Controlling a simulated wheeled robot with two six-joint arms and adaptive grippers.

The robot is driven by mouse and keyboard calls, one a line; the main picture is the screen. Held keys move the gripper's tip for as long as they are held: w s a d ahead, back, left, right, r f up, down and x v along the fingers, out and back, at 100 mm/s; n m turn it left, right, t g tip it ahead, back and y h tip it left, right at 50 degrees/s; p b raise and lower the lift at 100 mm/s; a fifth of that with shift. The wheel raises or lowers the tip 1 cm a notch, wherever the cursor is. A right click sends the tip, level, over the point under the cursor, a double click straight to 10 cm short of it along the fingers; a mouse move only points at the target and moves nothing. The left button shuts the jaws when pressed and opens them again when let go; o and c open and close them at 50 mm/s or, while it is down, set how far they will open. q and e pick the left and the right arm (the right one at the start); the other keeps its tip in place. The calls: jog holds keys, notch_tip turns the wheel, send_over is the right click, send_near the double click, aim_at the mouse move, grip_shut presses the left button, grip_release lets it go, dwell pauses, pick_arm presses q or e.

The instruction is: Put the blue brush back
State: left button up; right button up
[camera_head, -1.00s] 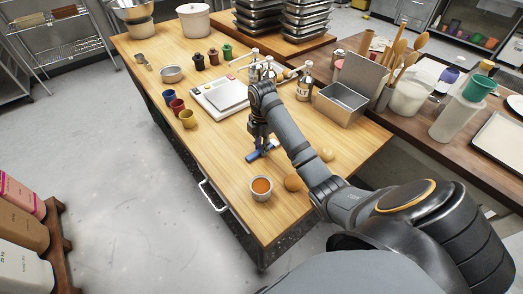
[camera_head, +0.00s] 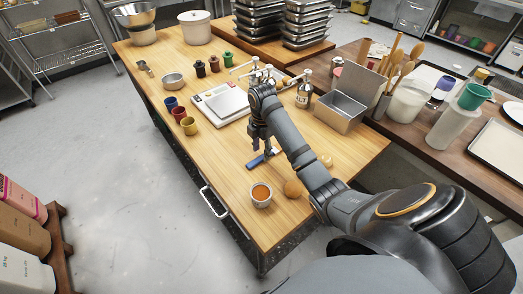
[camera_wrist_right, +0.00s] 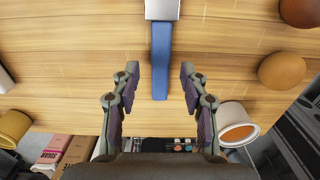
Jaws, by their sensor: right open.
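The blue brush (camera_head: 262,159) lies on the wooden table near its front, beyond a small cup of orange contents. In the right wrist view its blue handle (camera_wrist_right: 161,62) points toward me, and a pale, silvery end (camera_wrist_right: 162,9) is cut off by the top edge. My right gripper (camera_head: 267,150) is over the brush, fingers downward. In the wrist view its two fingers (camera_wrist_right: 160,72) are spread on either side of the handle with gaps on both sides. The height above the handle is hard to tell. My left gripper is not in view.
The orange-filled cup (camera_head: 261,195) and a brown round item (camera_head: 293,188) stand close to the brush. A white scale (camera_head: 220,103), a metal tin (camera_head: 340,108) and a salt bottle (camera_head: 304,92) stand behind. Coloured cups (camera_head: 180,113) line the left edge. The table's front left is clear.

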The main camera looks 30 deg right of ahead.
aim_at(262, 157)
notch_tip(262, 157, up, 10)
jog(key=p, duration=0.8)
jog(key=shift+d+f, duration=0.1)
